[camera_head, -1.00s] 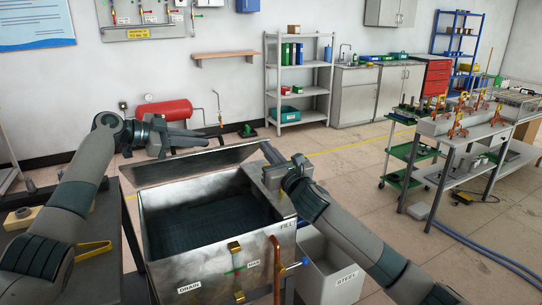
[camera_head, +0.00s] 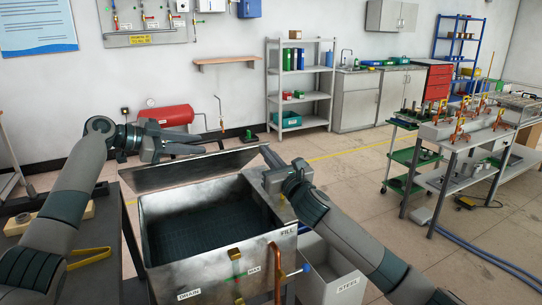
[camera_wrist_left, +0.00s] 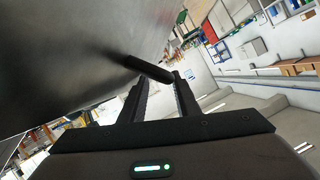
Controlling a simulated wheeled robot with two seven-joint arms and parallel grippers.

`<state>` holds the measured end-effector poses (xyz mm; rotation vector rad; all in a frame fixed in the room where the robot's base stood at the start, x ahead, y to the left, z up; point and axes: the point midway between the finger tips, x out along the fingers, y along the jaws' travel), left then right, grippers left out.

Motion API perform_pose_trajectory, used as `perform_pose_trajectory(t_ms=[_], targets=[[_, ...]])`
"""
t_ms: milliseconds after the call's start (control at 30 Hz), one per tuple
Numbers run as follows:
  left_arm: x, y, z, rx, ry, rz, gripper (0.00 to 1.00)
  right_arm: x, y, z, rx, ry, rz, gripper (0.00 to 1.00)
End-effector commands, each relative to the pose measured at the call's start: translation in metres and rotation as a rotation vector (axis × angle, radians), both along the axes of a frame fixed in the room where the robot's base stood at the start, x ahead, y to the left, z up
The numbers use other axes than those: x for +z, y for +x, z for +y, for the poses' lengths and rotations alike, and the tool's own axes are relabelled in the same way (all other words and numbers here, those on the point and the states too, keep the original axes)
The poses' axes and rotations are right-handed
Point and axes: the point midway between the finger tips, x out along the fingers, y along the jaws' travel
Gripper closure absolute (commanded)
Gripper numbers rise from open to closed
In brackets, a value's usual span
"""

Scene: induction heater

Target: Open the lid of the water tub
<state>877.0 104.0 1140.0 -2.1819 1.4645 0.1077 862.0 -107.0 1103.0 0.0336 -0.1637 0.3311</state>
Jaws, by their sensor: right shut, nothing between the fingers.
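The water tub (camera_head: 205,272) is a grey metal box in front of me with dark water (camera_head: 205,225) inside. Its lid (camera_head: 190,170) stands raised and tilted along the tub's back edge; its grey face also fills the upper left of the left wrist view (camera_wrist_left: 60,60). My left gripper (camera_head: 203,143) is behind the lid's upper edge, with fingers apart. In the left wrist view its fingertips (camera_wrist_left: 158,84) are close to a dark bar handle (camera_wrist_left: 145,68) on the lid; I cannot tell whether they touch. My right gripper (camera_head: 266,152) is shut at the lid's right end.
A copper pipe and valves are on the tub's front. A grey steel bin (camera_head: 335,275) stands to its right. A dark bench (camera_head: 85,235) is at left, a red tank (camera_head: 165,114) behind.

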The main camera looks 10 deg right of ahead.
Motion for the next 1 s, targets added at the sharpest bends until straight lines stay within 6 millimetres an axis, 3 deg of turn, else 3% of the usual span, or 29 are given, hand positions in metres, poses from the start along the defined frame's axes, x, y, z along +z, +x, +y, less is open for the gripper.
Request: perform_pose_trajectory(t_ms=[33,400,600,1000], targets=[[-0.008,-0.008,0.013,-0.008,0.016,0.019,0.70,0.006,0.008,-0.016,-0.032,0.001,0.001,1.00],[0.019,-0.031,0.068,0.005,0.011,0.012,0.70,0.005,0.007,-0.014,-0.027,0.000,-0.002,1.00],[0.027,-0.036,0.079,0.007,0.007,0.005,0.70,0.004,0.005,-0.011,-0.021,0.000,-0.001,1.00],[0.030,-0.037,0.081,0.009,0.005,0.001,0.70,0.002,0.004,-0.009,-0.018,0.000,0.001,1.00]])
